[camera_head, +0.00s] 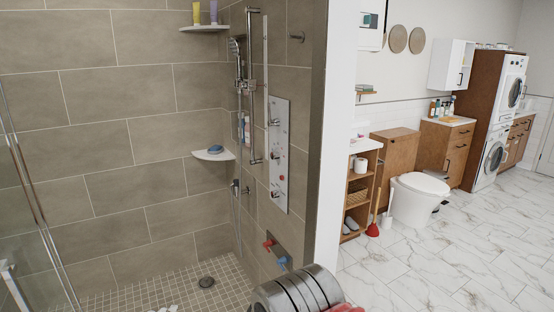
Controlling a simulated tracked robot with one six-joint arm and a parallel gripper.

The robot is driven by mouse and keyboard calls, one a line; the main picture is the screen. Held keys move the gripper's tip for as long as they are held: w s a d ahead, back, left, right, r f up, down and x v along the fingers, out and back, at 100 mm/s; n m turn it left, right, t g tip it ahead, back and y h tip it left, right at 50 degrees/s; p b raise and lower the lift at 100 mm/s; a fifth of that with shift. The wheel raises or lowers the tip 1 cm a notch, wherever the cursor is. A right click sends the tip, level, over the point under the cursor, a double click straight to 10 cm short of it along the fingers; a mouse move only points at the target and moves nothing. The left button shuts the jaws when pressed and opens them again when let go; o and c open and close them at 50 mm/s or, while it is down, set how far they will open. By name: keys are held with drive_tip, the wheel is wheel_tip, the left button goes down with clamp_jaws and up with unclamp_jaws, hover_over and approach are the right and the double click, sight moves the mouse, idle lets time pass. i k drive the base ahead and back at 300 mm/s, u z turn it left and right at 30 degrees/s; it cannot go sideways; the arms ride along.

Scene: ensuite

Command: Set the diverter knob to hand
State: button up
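A pale shower panel (280,155) is mounted upright on the tiled wall in the head view. Several small knobs stick out from it, including an upper knob (273,123) and a lower knob (274,193). Small red marks show on the panel, too small to read. Which knob is the diverter, and its setting, I cannot tell. A hand shower (235,48) hangs on a vertical rail (250,90) left of the panel. Part of my arm, a grey ringed cylinder, shows at the bottom below the panel. My gripper's fingers are not visible.
Below the panel, a red handle (268,243) and a blue handle (282,263) project from a wall recess. A corner shelf (213,155) holds a blue item. A glass edge stands at left. The tiled shower floor (140,292) is mostly clear. A white wall end (335,140) separates the toilet area.

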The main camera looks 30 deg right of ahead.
sight(275, 193)
drive_tip(key=z, duration=0.55)
drive_tip(key=k, duration=1.35)
drive_tip(key=z, duration=0.45)
drive_tip(key=i, duration=1.55)
drive_tip(key=u, duration=0.5)
drive_tip(key=i, duration=0.75)
drive_tip(key=u, duration=0.75)
drive_tip(key=i, duration=0.55)
drive_tip(key=u, duration=0.4)
